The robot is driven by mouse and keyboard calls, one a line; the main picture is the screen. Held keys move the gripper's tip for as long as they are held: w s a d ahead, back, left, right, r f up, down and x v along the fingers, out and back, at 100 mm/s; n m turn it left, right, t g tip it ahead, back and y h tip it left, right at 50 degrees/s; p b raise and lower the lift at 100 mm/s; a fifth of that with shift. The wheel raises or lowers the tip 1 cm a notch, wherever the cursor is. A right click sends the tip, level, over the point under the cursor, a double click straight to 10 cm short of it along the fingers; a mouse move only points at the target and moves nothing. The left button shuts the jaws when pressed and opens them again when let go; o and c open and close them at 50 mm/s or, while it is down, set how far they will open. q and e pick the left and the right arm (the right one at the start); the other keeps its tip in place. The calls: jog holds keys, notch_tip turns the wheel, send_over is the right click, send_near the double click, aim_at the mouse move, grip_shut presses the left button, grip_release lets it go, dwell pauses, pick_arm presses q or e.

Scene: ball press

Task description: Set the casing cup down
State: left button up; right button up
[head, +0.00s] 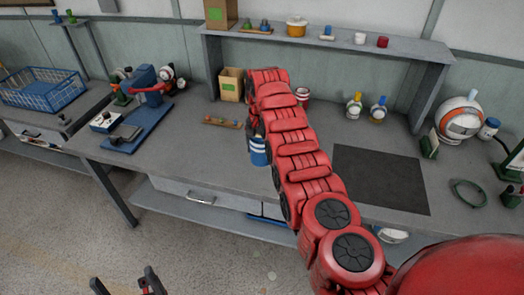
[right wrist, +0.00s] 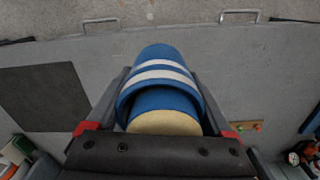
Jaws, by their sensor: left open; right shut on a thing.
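The casing cup (head: 259,152) is blue with white bands. In the head view it shows beside my red right arm, above the front part of the grey bench (head: 200,160). In the right wrist view, my right gripper (right wrist: 160,76) is shut around the cup (right wrist: 160,62), one finger on each side. A pale yellow round surface (right wrist: 165,122) shows at the cup's near end. My right arm hides most of this gripper in the head view. My left gripper (head: 128,284) is open and empty at the bottom left, over the floor, away from the bench.
A dark square mat (head: 380,180) lies on the bench right of my arm, with bare bench around it. A blue press-like device (head: 145,110) stands at the left. A tray of small coloured pieces (head: 221,122) lies behind the cup. A shelf (head: 340,45) spans the back.

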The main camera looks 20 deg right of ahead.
jog(key=shift+a+r, duration=0.15)
jog(key=shift+r, duration=0.25)
jog(key=shift+a, duration=0.1)
jog(key=shift+w+r+n, duration=0.1)
jog(key=shift+w+n, duration=0.05)
jog(key=shift+n, duration=0.15)
jog(key=shift+r, duration=0.1)
